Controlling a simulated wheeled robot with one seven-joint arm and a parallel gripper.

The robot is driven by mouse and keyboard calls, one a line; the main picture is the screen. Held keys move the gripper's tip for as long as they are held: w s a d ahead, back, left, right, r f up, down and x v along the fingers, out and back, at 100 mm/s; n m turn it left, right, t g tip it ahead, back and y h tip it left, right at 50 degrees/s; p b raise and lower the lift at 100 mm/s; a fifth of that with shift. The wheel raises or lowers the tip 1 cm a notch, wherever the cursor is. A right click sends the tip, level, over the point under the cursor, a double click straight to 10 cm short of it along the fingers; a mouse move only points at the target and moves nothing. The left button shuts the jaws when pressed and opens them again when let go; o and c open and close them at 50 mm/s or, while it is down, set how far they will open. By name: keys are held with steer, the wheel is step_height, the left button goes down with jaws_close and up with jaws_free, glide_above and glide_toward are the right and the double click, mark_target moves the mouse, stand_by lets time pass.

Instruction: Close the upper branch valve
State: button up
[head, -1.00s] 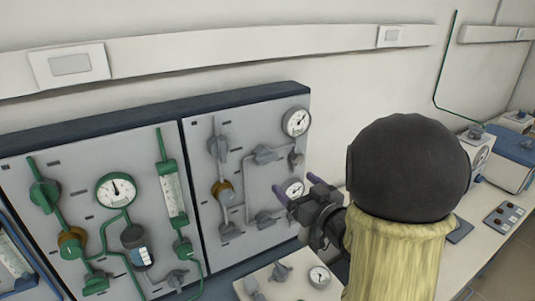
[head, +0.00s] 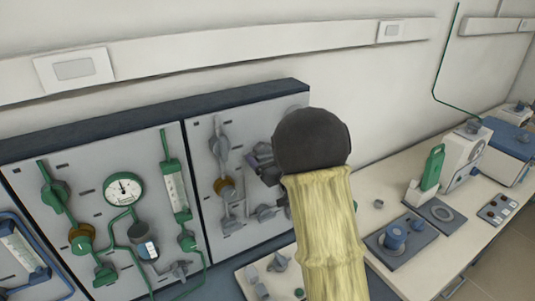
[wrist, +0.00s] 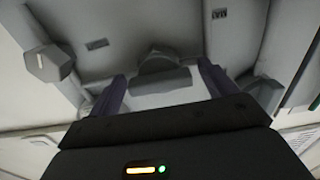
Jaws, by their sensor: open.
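The right grey panel carries the branch valves, but my arm covers much of it in the head view. My gripper (head: 258,160) is up close to this panel at the upper branch, and it hides the upper branch valve there. In the wrist view, my gripper (wrist: 162,88) is open, with a purple finger on each side. A grey valve handle (wrist: 160,80) shows between the fingers, apparently the upper branch valve. Contact with it cannot be told. The lower branch valve (head: 265,213) sits below my gripper.
Another grey knob (wrist: 48,63) is at the left in the wrist view. A grey valve (head: 219,146) and a brass-coloured fitting (head: 224,187) are left of my gripper. The left panel (head: 85,160) has green pipework and a gauge. A bench with instruments extends to the right.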

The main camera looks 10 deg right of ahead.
steer(key=c, duration=1)
steer(key=shift+f+n+b, duration=0.1)
steer(key=shift+n+b, duration=0.3)
steer(key=shift+b, duration=0.4)
steer(key=n+b, duration=0.3)
steer(key=b, duration=0.2)
steer(key=shift+f, duration=0.2)
steer(key=n+b, duration=0.5)
steer(key=b, duration=0.3)
steer(key=shift+n, duration=0.4)
steer(key=n+b, duration=0.5)
steer(key=b, duration=0.2)
steer(key=n+b, duration=0.2)
steer(key=n, duration=0.1)
steer(key=shift+r+b, duration=0.1)
steer(key=shift+b, duration=0.3)
steer(key=shift+n, duration=0.3)
